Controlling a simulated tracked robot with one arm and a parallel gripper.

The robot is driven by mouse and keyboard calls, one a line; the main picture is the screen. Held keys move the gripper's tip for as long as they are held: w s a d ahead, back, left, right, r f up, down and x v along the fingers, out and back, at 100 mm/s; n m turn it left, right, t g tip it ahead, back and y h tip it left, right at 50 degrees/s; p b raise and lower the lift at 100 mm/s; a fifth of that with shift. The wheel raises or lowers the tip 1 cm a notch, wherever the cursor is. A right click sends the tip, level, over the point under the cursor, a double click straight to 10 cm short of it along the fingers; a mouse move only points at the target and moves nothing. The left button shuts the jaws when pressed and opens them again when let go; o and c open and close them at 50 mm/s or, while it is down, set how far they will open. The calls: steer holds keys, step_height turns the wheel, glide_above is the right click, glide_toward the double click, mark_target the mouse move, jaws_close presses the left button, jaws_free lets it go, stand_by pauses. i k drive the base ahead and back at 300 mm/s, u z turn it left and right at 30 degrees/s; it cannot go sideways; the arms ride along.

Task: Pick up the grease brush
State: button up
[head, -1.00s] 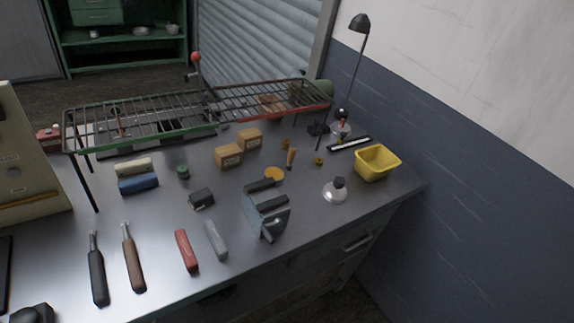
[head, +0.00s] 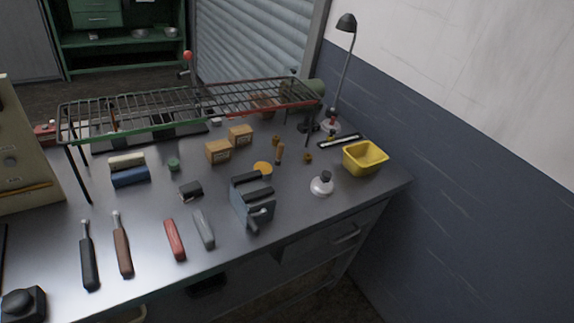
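A small tool with an orange-brown wooden handle (head: 280,153) is on the metal workbench (head: 310,222), behind the vise and beside a yellow-orange disc (head: 263,168). It looks like the grease brush, but its bristles are too small to make out. My gripper is not in view, so its state does not show.
A grey vise (head: 252,203) stands near the front edge. A wire rack (head: 150,120) on legs spans the back. Two cardboard boxes (head: 218,151), a yellow tub (head: 365,158), an oil can (head: 322,184) and several handled tools (head: 123,252) are around.

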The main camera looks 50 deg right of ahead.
mark_target(280, 149)
steer(key=k, duration=1.1)
steer(key=z, duration=0.75)
steer(key=i, duration=2)
steer(key=u, duration=0.75)
